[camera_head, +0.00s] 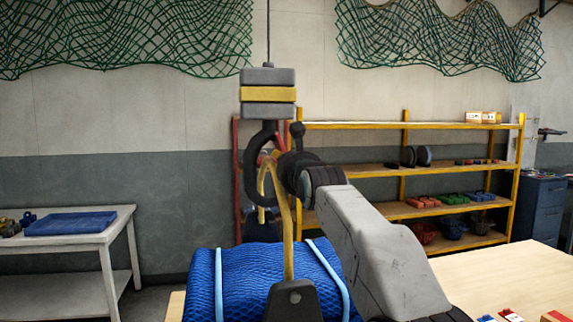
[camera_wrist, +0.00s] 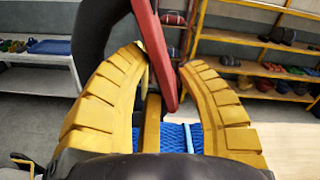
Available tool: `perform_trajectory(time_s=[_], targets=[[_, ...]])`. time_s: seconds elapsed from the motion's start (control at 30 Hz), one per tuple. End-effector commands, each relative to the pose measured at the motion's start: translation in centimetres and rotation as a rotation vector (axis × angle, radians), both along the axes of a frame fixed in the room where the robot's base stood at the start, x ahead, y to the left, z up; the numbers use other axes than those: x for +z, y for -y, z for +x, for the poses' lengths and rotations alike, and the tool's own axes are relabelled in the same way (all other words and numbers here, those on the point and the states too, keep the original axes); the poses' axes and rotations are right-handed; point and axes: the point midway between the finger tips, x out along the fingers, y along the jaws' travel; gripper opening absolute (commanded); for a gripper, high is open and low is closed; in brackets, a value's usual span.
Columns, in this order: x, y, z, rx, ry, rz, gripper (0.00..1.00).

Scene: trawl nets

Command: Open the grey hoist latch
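The grey hoist block (camera_head: 268,77) with a yellow band hangs from a cable in the head view. Its dark hook (camera_head: 256,190) curves below and also shows in the wrist view (camera_wrist: 95,40). A yellow sling (camera_head: 288,240) runs from the hook down to a dark fitting (camera_head: 290,300) on a blue net bundle (camera_head: 235,290). The latch shows as a red bar (camera_wrist: 157,40), slanting down beside the hook. My gripper (camera_wrist: 165,62) is open, its yellow fingers on both sides of the red bar. The right fingertip looks very close; contact is unclear. My wrist partly hides the hook area in the head view.
A yellow-framed shelf (camera_head: 405,126) with bins stands behind right. A white table (camera_head: 85,238) with a blue tray (camera_head: 70,223) is at left. A wooden table (camera_head: 510,275) lies at lower right. Green nets (camera_head: 440,35) hang on the wall.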

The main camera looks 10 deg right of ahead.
Motion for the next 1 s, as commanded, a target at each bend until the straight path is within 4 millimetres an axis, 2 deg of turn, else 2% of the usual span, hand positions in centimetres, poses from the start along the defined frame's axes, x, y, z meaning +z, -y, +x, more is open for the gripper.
perform_trajectory(time_s=[0.03, 0.37, 0.77, 1.0], targets=[[-0.01, 0.0, 0.0, 0.0, 0.0, 0.0, 0.29], [-0.02, 0.02, 0.0, 0.0, -0.001, 0.0, 0.0], [0.01, 0.09, 0.0, -0.001, 0.0, -0.009, 0.0], [0.31, 0.45, -0.01, -0.007, -0.001, -0.105, 0.0]])
